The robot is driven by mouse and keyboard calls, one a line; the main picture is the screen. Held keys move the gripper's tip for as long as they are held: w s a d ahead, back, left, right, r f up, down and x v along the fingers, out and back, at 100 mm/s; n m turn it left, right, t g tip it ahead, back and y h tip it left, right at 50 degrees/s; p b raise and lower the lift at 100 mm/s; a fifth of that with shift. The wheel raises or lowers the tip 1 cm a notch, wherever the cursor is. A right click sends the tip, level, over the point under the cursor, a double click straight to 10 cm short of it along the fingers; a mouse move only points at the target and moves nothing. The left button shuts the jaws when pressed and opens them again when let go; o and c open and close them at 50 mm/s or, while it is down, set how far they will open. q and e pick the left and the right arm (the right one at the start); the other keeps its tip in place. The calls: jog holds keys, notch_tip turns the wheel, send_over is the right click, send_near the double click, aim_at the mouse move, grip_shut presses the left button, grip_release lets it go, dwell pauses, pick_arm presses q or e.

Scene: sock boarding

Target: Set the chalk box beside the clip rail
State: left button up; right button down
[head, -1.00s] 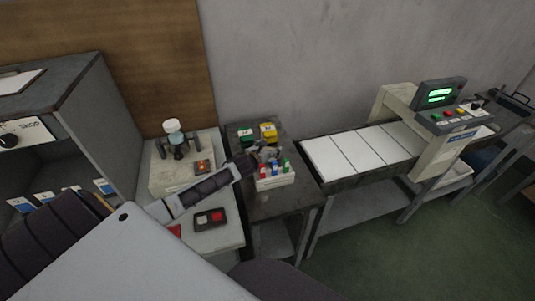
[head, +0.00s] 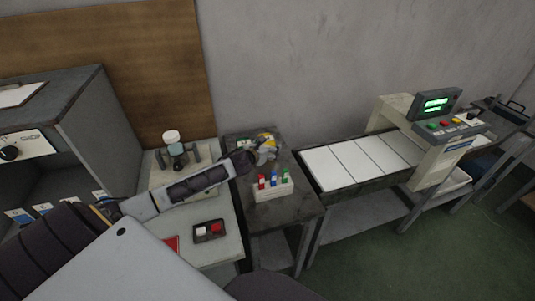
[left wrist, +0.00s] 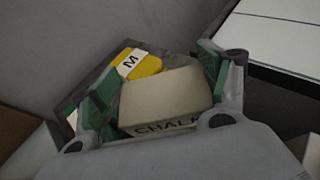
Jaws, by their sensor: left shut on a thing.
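The chalk box (left wrist: 160,95) is a beige box with CHALK lettering along its near edge. In the left wrist view it sits between the green-padded fingers of my left gripper (left wrist: 160,92), which is shut on it. In the head view my left gripper (head: 266,152) is over the small dark table, behind a white rail (head: 274,191) holding red, blue and green pieces, which looks like the clip rail. The chalk box cannot be made out clearly in the head view. Whether it touches the table cannot be told. My right gripper is not in view.
A yellow box marked M (left wrist: 143,65) lies just beyond the chalk box. The dark table (head: 290,217) has bare room in front of the rail. A conveyor with white panels (head: 358,160) stands to the right. A black tray (head: 209,231) lies on the left bench.

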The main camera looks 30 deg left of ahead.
pick_arm(q)
jog(key=shift+r, duration=1.5)
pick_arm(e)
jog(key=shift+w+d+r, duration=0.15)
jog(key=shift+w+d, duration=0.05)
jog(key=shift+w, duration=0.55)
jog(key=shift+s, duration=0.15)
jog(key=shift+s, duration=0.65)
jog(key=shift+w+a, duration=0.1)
